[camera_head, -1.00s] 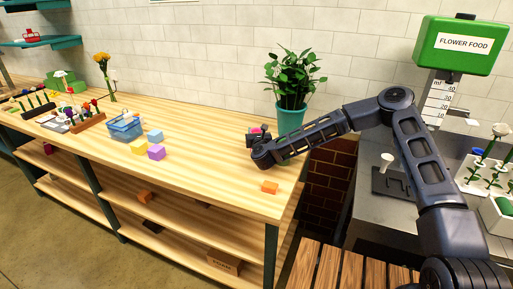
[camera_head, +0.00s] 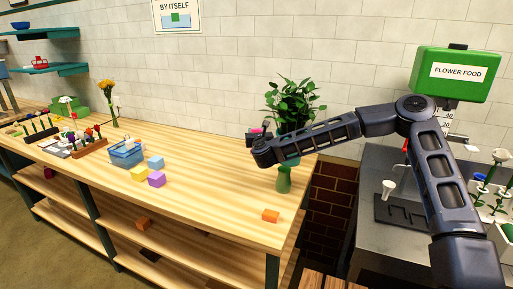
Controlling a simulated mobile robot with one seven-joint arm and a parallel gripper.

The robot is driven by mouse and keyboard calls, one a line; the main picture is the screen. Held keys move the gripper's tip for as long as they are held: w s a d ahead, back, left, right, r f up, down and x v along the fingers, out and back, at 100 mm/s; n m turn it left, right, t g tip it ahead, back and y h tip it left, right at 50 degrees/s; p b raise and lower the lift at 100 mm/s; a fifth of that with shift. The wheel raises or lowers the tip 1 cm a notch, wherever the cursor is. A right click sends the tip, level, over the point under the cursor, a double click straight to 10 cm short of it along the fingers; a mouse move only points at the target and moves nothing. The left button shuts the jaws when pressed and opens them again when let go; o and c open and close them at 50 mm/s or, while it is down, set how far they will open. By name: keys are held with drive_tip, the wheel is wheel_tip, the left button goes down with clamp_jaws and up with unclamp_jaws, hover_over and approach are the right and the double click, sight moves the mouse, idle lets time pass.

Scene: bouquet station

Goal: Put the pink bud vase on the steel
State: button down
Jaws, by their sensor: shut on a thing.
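My gripper (camera_head: 252,137) is at the end of my arm, above the wooden counter and left of the potted plant. The wrist hides most of it. It is shut on a small pink thing (camera_head: 258,130), the pink bud vase, of which only a bit shows. The vase appears held clear of the counter. The steel (camera_head: 367,232) is the grey metal counter at the right, across a gap from the wooden one.
A green vase (camera_head: 284,181) and an orange block (camera_head: 270,216) stand near the wooden counter's right end. A leafy plant (camera_head: 292,103) is behind my arm. On the steel are a dark tray, a white cup (camera_head: 388,188) and a flower rack. A green dispenser (camera_head: 453,74) hangs above.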

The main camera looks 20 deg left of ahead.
wheel_tip(320, 180, up, 6)
drive_tip(key=shift+d+r, duration=0.1)
drive_tip(key=shift+r, duration=0.05)
drive_tip(key=w+d+n+g+y, duration=0.1)
drive_tip(key=d+y, duration=0.1)
drive_tip(key=d, duration=1.1)
drive_tip(key=shift+w+f+n+g, duration=0.2)
drive_tip(key=shift+f+n+g, duration=0.1)
drive_tip(key=shift+f+n, duration=0.1)
drive_tip(key=shift+m+t+h, duration=0.7)
drive_tip(key=shift+m+h, duration=0.1)
drive_tip(key=a, duration=0.8)
drive_tip(key=s+a+r, duration=0.1)
drive_tip(key=a, duration=0.3)
drive_tip(key=shift+s+a, duration=0.2)
drive_tip(key=shift+a, duration=0.4)
wheel_tip(320, 180, down, 20)
drive_tip(key=shift+r, duration=0.25)
